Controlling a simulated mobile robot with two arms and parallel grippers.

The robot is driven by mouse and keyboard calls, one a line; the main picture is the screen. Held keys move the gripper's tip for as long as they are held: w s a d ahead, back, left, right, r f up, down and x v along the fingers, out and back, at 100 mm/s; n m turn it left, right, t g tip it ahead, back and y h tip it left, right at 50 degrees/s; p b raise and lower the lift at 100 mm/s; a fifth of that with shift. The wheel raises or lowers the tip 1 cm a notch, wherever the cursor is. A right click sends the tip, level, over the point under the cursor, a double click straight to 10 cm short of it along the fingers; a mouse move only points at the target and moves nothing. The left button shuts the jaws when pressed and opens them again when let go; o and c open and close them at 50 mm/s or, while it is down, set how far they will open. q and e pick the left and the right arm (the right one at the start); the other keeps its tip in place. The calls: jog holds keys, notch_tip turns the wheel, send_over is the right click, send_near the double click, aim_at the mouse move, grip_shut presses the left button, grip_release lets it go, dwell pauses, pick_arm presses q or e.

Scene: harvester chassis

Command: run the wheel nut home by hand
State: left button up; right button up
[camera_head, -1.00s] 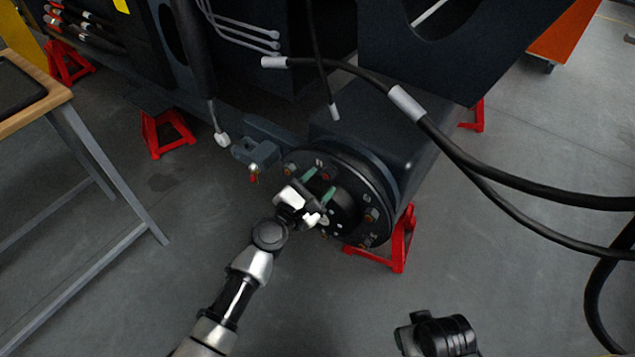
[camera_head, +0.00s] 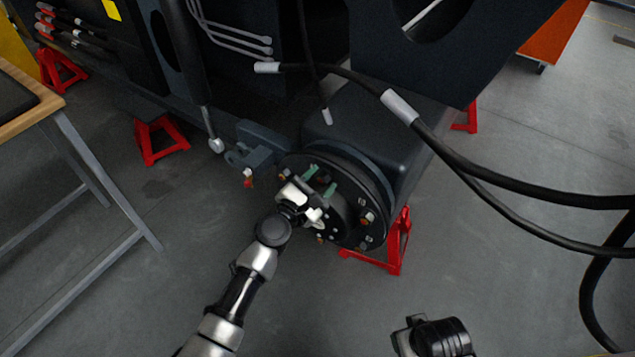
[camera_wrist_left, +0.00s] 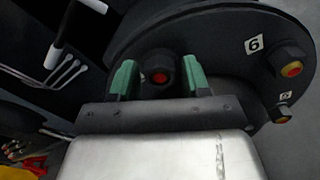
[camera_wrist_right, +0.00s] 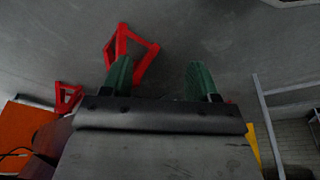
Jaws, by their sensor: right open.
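The wheel hub (camera_head: 375,190) is a dark round flange with several studs and nuts around its face. My left gripper (camera_head: 320,183) is at the hub, with its two green fingers pointing into it. In the left wrist view, the wheel nut (camera_wrist_left: 160,78), dark with a red centre, sits between the fingers (camera_wrist_left: 160,70). The fingers are close on both sides of it; whether they touch it is unclear. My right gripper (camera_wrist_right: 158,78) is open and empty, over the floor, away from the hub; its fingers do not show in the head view.
Numbered labels and other nuts (camera_wrist_left: 291,67) are on the flange beside my left gripper. Black hoses (camera_head: 480,170) hang across the right side. A red stand (camera_head: 400,240) is below the hub. A workbench (camera_head: 35,115) stands at the left. Open floor lies in front.

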pick_arm(q)
grip_shut()
jog(key=m+b, duration=0.1)
jog(key=m, duration=0.3)
jog(key=shift+f, duration=0.15)
jog(key=m, duration=0.6)
jog(key=shift+m+b, duration=0.3)
jog(key=shift+b, duration=0.05)
pick_arm(e)
notch_tip(320, 180, up, 6)
pick_arm(q)
jog(key=m, duration=0.2)
jog(key=shift+w+r+m, duration=0.1)
jog(key=shift+r+m, duration=0.1)
jog(key=shift+m, duration=0.2)
jog(key=m+p, duration=0.2)
jog(key=m, duration=0.8)
jog(key=shift+d+m, duration=0.1)
jog(key=shift+m, duration=0.3)
jog(key=shift+m+p, duration=0.3)
jog(key=shift+m, duration=0.2)
jog(key=shift+o, duration=1.7)
grip_release()
jog(key=shift+f, duration=0.1)
jog(key=shift+c, duration=1)
pick_arm(e)
notch_tip(320, 180, down, 9)
jog(key=shift+r, duration=0.2)
